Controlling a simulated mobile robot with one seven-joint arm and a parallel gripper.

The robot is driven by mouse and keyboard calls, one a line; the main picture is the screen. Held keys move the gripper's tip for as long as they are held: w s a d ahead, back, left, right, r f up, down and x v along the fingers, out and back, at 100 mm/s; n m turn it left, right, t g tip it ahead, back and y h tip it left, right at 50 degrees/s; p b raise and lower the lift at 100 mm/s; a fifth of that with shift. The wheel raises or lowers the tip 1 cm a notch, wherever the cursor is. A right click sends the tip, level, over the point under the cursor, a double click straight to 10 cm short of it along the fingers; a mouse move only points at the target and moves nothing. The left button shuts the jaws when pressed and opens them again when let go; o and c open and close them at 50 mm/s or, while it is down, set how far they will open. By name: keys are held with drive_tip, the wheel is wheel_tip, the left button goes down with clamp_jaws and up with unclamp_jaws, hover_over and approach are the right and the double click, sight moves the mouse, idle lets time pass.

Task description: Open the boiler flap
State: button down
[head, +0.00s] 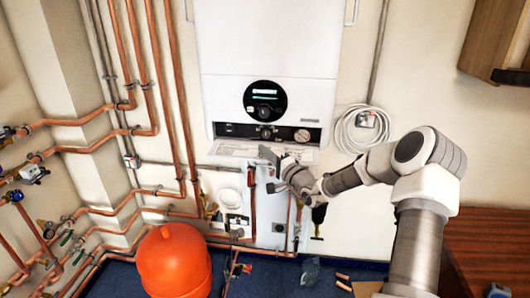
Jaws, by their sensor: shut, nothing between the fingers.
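The white boiler (265,38) hangs on the wall at top centre. Its lower front has a round black display with a knob (265,100). Below that, a dark control strip with knobs and a gauge (265,132) is exposed. A pale flat panel with printed lines (236,149), which looks like the boiler flap folded down, sticks out under the strip. My gripper (268,157) is just below the strip, in front of the panel's right half, and hides part of it. It is shut and empty. I cannot tell whether it touches the panel.
Copper pipes (160,80) run down the wall on the left. A red expansion tank (174,262) stands at the lower left. A coiled white cable (350,132) hangs right of the boiler. A wooden cabinet (495,40) is at the upper right. Pipes and valves crowd the wall below the boiler.

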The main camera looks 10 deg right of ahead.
idle(0.5)
drive_tip(key=c, duration=1.2)
unclamp_jaws()
drive_tip(key=shift+s+d, duration=0.1)
drive_tip(key=b+v, duration=0.3)
drive_tip(key=v, duration=1.4)
drive_tip(key=shift+s, duration=0.15)
